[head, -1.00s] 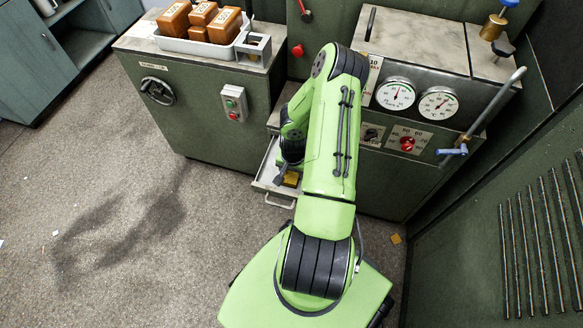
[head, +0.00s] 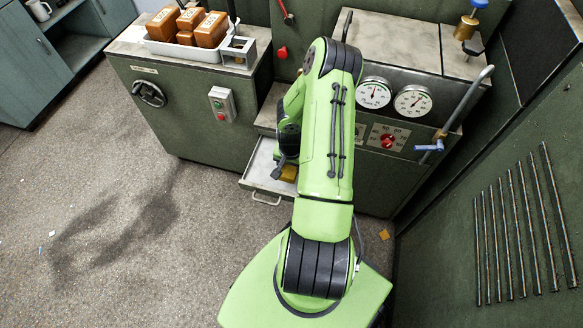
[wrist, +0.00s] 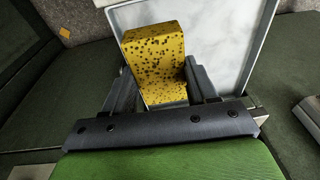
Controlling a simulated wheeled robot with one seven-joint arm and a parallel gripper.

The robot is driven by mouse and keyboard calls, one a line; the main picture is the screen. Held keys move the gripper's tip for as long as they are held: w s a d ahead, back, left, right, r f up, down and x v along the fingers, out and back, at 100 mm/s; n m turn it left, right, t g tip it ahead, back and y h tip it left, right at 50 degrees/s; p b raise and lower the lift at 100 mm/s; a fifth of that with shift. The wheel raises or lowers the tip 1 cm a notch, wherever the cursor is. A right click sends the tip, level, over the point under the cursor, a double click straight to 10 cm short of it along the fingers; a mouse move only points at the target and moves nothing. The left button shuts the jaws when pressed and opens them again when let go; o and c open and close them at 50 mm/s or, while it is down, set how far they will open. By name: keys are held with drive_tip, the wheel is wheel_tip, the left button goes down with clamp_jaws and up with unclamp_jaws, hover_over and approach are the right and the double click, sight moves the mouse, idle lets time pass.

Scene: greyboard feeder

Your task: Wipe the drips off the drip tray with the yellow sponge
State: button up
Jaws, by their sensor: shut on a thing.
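The yellow sponge (wrist: 157,62), speckled with dark pores, stands between the two fingers of my gripper (wrist: 161,88) in the wrist view. My gripper is shut on it. The drip tray (wrist: 222,40) is a pale grey metal drawer behind and below the sponge. I cannot tell whether the sponge touches it. In the head view the tray (head: 262,172) sticks out from the green machine, with a wire handle at its front. The sponge (head: 289,173) shows there as a small yellow patch beside my arm. I make out no clear drips on the visible tray surface.
A white tray (head: 183,49) with several brown blocks stands on the left cabinet. Gauges (head: 373,93) and a long lever (head: 467,105) are on the machine at the right. A small yellow-orange piece (head: 384,235) lies on the floor.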

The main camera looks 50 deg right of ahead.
drive_tip(key=shift+r+p, duration=1.2)
drive_tip(key=shift+r, duration=0.85)
